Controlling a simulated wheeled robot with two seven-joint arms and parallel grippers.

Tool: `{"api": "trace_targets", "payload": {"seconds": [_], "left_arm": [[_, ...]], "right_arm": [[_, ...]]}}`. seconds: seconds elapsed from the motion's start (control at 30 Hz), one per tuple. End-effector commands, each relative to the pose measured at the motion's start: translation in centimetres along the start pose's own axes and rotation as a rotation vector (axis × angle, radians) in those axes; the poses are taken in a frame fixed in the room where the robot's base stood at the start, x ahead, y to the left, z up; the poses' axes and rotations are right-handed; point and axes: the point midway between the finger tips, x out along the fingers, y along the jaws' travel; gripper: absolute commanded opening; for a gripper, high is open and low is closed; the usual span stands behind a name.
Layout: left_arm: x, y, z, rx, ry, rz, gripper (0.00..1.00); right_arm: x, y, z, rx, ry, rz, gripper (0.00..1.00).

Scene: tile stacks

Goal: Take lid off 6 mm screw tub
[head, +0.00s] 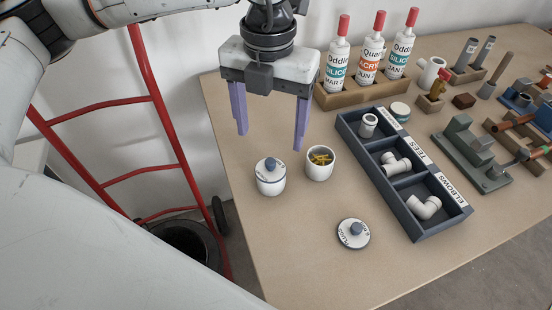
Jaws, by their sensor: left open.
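A white tub (271,186) with a blue band stands near the table's left edge. Its white lid (269,165) with a blue knob is on. The tub's label cannot be read. A second white tub (319,171) to its right is open, with yellow pieces inside. A loose round lid (353,234) with a blue knob lies on the table in front; its lettering is too small to read surely. My left gripper (270,140) is open and empty, its two purple fingers pointing down above and behind the lidded tub. My right gripper is not in view.
A dark tray (402,172) with white pipe fittings lies right of the tubs. A wooden rack (372,90) of cartridges stands behind. Tools and a grey-green vise (470,150) fill the right side. A red hand truck (160,110) stands beyond the left edge.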

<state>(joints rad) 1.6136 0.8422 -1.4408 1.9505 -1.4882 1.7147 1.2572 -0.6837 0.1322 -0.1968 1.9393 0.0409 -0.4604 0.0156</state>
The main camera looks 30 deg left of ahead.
Motion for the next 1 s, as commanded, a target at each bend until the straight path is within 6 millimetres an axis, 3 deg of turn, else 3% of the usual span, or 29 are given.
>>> {"api": "trace_targets", "payload": {"seconds": [0.1, 0.37, 0.63, 0.93, 1.0], "left_arm": [[1.9, 0.0, -0.1, 0.001, 0.005, 0.0, 0.7], [4.1, -0.1, -0.2, 0.003, 0.005, -0.002, 0.7], [7.9, -0.1, -0.3, 0.002, 0.004, -0.004, 0.7], [8.5, -0.1, -0.3, 0.003, 0.003, -0.005, 0.7], [8.5, -0.1, -0.3, 0.003, 0.003, -0.005, 0.59]], "right_arm": [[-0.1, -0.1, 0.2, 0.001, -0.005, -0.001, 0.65], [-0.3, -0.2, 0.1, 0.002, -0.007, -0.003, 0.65], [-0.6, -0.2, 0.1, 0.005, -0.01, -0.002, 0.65], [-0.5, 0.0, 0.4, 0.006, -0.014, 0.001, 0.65], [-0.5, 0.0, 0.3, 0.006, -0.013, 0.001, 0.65]]}}
